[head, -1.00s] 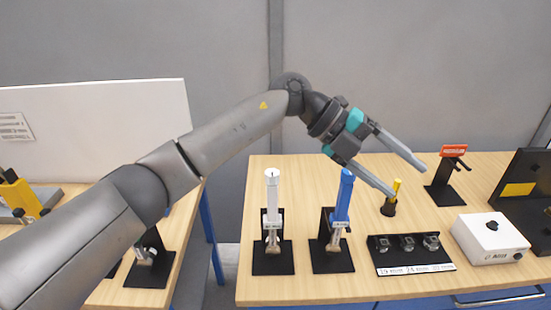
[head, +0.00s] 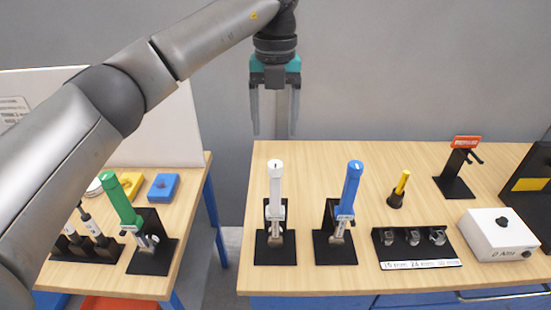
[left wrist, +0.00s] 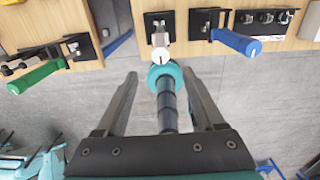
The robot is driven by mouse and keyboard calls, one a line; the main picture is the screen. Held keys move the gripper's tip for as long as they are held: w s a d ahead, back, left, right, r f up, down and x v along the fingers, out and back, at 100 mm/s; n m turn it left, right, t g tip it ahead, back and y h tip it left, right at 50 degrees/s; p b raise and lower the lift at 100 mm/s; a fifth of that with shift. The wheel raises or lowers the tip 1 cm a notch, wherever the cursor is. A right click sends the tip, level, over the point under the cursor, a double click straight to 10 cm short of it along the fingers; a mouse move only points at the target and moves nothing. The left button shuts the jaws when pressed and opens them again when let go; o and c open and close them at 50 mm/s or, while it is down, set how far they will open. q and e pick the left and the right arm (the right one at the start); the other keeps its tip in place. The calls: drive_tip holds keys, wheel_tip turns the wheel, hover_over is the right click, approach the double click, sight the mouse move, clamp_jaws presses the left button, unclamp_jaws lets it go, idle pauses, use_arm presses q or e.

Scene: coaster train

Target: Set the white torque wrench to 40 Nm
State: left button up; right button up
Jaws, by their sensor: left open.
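The white torque wrench (head: 276,185) stands upright, handle up, in a black stand (head: 275,250) near the front left of the right-hand table. In the left wrist view its white handle end (left wrist: 160,56) shows just beyond the fingertips. My left gripper (head: 274,132) is open and empty, fingers pointing down. In the head view it hangs above the white wrench's handle top, apart from it. In the left wrist view the open fingers (left wrist: 159,77) spread to either side of the handle's line. The scale reading is too small to tell. My right gripper is not in view.
A blue wrench (head: 350,190) stands close to the right, a green one (head: 120,200) on the left table. Right of them are a socket holder (head: 415,250), a yellow-handled tool (head: 400,188), a white box (head: 500,235) and a red-topped stand (head: 465,145). A gap separates the tables.

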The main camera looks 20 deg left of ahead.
sight(275, 164)
use_arm(q)
wheel_tip(275, 164, down, 9)
drive_tip(key=shift+f+p, duration=0.1)
drive_tip(key=shift+p, duration=0.45)
drive_tip(key=shift+c, duration=0.3)
clamp_jaws()
